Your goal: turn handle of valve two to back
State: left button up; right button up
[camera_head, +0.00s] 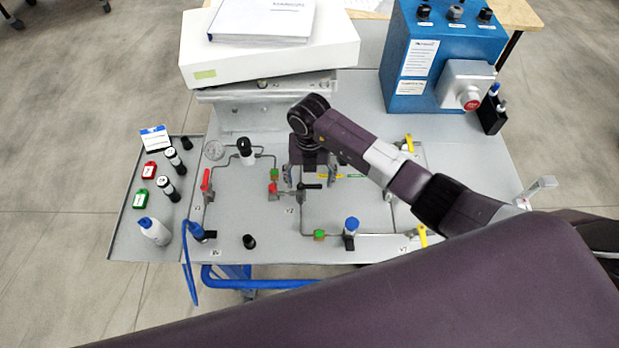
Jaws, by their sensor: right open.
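Valve two (301,194), by the label V2, sits on the panel left of the middle. Its black handle (313,186) points to the right. My right gripper (304,178) reaches down over the panel just behind this handle, fingers apart. I cannot tell whether a finger touches the handle. The gripper and wrist hide part of the piping behind the valve. My left gripper is not in view.
A red fitting (273,188) is close left of the valve. Other valves have a red handle (205,180) and yellow handles (423,236).

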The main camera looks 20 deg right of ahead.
jog(key=shift+f, duration=0.3)
jog(key=c, duration=1.2)
jog(key=shift+o, duration=0.2)
jog(key=shift+w+d+f+n+b, duration=0.1)
jog(key=shift+w+f+n+b, duration=0.15)
jog(key=shift+n+b, duration=0.75)
jog(key=n+b, duration=0.4)
jog(key=b, duration=0.1)
jog(key=w+a+n+b, duration=0.1)
jog(key=n+b, duration=0.3)
jog(key=b, duration=0.2)
jog(key=w+n+b, duration=0.1)
jog(key=n+b, duration=0.4)
jog(key=shift+w+a, duration=0.2)
jog(key=shift+w, duration=0.05)
jog(key=shift+a+r+n+b, duration=0.1)
jog(key=shift+a+n+b, duration=0.05)
jog(key=shift+n+b, duration=0.7)
jog(key=shift+a+r+n+b, duration=0.15)
jog(key=shift+n+b, duration=0.5)
jog(key=shift+b, duration=0.35)
jog(key=o, duration=1.2)
jog(key=shift+c, duration=0.2)
